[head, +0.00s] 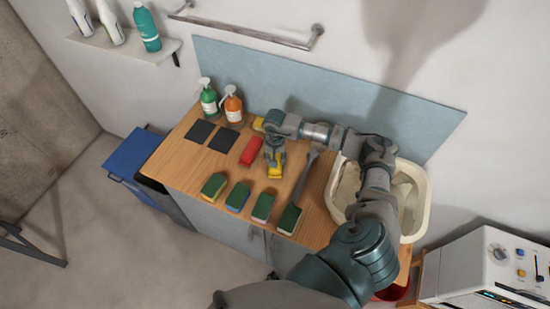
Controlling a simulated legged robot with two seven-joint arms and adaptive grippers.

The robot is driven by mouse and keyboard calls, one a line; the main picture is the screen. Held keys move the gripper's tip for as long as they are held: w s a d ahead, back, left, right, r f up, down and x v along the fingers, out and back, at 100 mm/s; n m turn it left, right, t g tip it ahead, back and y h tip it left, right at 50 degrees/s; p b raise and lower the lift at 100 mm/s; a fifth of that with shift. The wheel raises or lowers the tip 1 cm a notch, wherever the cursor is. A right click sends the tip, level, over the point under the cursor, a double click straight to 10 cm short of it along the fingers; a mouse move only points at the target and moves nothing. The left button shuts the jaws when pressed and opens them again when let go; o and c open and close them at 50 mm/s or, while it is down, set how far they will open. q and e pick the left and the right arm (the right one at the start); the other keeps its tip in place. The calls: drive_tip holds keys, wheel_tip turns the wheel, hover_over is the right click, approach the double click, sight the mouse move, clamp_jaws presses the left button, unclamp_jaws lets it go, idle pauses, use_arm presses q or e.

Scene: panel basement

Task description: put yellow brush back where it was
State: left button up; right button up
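A yellow brush (275,171) is on the wooden counter (190,168) in the head view, right of a red block-like brush (251,150). My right gripper (275,160) points down directly over the yellow brush, its fingers at the brush's upper part. The gripper covers part of the brush, and I cannot tell whether the fingers are closed on it or whether it touches the counter. Another small yellow thing (258,124) shows behind, partly hidden by my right arm. My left gripper is not in view.
Several green-topped sponges (237,197) line the front edge. A dark long-handled tool (304,175) lies right of the gripper, before a cream basin (421,190). Two dark squares (201,132) lie at left, near green (208,100) and orange (233,106) pump bottles.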

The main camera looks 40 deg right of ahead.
sight(279, 156)
drive_tip(key=shift+d+f, duration=0.15)
drive_tip(key=shift+d, duration=0.15)
drive_tip(key=o, duration=1.2)
drive_tip(key=shift+d+f, duration=0.3)
drive_tip(key=shift+d, duration=0.35)
drive_tip(key=shift+c, duration=0.2)
drive_tip(key=shift+o, duration=0.2)
drive_tip(key=shift+d+f, duration=0.1)
drive_tip(key=shift+d, duration=0.2)
drive_tip(key=shift+a, duration=0.35)
drive_tip(key=r, duration=0.1)
drive_tip(key=a+r, duration=0.1)
drive_tip(key=r, duration=0.1)
drive_tip(key=shift+w+a, duration=0.1)
drive_tip(key=shift+a, duration=0.1)
wheel_tip(279, 156, up, 4)
drive_tip(key=shift+d+b, duration=0.1)
drive_tip(key=shift+b, duration=0.35)
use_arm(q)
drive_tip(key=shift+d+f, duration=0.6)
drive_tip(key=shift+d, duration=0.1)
use_arm(e)
drive_tip(key=shift+d+r, duration=0.15)
drive_tip(key=shift+r, duration=2.7)
